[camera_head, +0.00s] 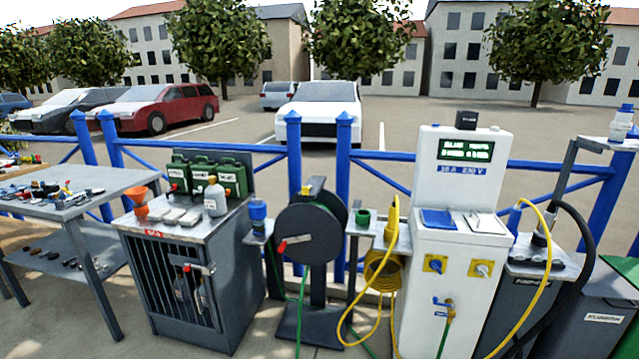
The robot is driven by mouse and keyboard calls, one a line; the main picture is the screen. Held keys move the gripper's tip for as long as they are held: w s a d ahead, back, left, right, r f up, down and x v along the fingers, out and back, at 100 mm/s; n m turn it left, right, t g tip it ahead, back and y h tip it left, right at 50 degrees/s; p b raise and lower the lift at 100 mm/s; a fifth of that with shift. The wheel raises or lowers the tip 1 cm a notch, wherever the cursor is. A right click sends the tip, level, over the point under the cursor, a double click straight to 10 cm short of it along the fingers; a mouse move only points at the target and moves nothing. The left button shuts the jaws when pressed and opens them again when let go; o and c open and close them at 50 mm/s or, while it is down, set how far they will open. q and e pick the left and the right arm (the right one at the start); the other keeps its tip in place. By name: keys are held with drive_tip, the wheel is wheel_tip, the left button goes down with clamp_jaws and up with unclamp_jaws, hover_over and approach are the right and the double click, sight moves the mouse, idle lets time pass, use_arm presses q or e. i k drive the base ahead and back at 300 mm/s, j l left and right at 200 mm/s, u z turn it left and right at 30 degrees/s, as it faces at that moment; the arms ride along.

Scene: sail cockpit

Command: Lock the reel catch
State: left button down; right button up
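The hose reel (310,238) stands upright on a dark stand in the middle of the view, its dark round face towards me and green hose around its rim. A lever with a red end (290,243) sits on the left of the reel's face. A small yellow piece (314,187) shows at the top of the reel. I cannot tell which of these is the catch, or whether it is locked. Neither of my grippers is in view.
A grey cabinet (190,270) with green canisters stands left of the reel. A white service pillar (455,240) with a coiled yellow cable (382,270) stands to the right. Green hose and yellow cable hang near the reel stand. A blue railing (344,150) runs behind.

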sight(305, 190)
drive_tip(key=i+j+z, duration=0.3)
drive_tip(key=i+z, duration=0.15)
drive_tip(key=i, duration=0.25)
drive_tip(key=i+j+z, duration=0.5)
drive_tip(key=i+j, duration=0.1)
drive_tip(key=i, duration=0.1)
